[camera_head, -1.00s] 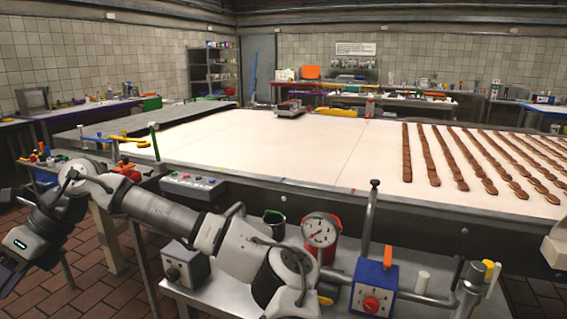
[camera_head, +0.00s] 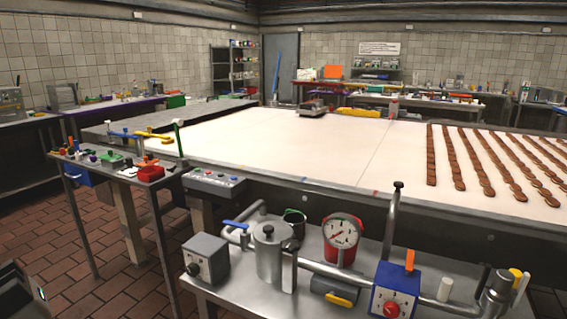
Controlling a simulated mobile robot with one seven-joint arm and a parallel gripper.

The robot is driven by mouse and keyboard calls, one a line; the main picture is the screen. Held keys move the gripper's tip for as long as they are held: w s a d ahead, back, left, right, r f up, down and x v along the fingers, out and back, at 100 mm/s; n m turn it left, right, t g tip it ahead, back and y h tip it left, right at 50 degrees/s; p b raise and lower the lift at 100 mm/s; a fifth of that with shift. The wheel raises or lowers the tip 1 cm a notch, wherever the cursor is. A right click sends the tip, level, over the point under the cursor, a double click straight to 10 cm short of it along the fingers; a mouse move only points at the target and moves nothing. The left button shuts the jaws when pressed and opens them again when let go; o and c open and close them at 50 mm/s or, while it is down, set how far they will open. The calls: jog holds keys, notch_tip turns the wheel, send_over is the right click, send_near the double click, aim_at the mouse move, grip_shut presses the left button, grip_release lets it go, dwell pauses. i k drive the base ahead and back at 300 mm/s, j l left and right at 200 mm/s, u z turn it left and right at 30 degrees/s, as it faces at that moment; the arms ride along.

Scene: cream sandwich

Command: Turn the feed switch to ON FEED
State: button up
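No label reading ON FEED is legible, so I cannot tell which control is the feed switch. A grey box with a dark round knob (camera_head: 205,260) stands at the left end of the near metal bench. A blue box with a red dial on a white face (camera_head: 394,291) and an orange tab on top stands further right on that bench. A grey panel with several coloured buttons (camera_head: 213,182) sits at the belt's near left corner. Only a dark piece of my arm shows at the lower left corner; my gripper's fingers are out of view.
The near bench (camera_head: 232,298) also carries a metal canister (camera_head: 273,255), a red-rimmed gauge (camera_head: 341,232), pipes and a grey valve with a yellow handle (camera_head: 335,291). A white belt (camera_head: 300,150) with rows of brown biscuits (camera_head: 431,155) lies behind. A side table (camera_head: 110,172) stands left.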

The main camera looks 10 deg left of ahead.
aim_at(193, 269)
jog(key=i+j+u, duration=0.1)
jog(key=u, duration=0.25)
jog(key=i+j+u, duration=0.1)
jog(key=j+u, duration=0.25)
jog(key=i+u, duration=0.1)
jog(key=u, duration=0.25)
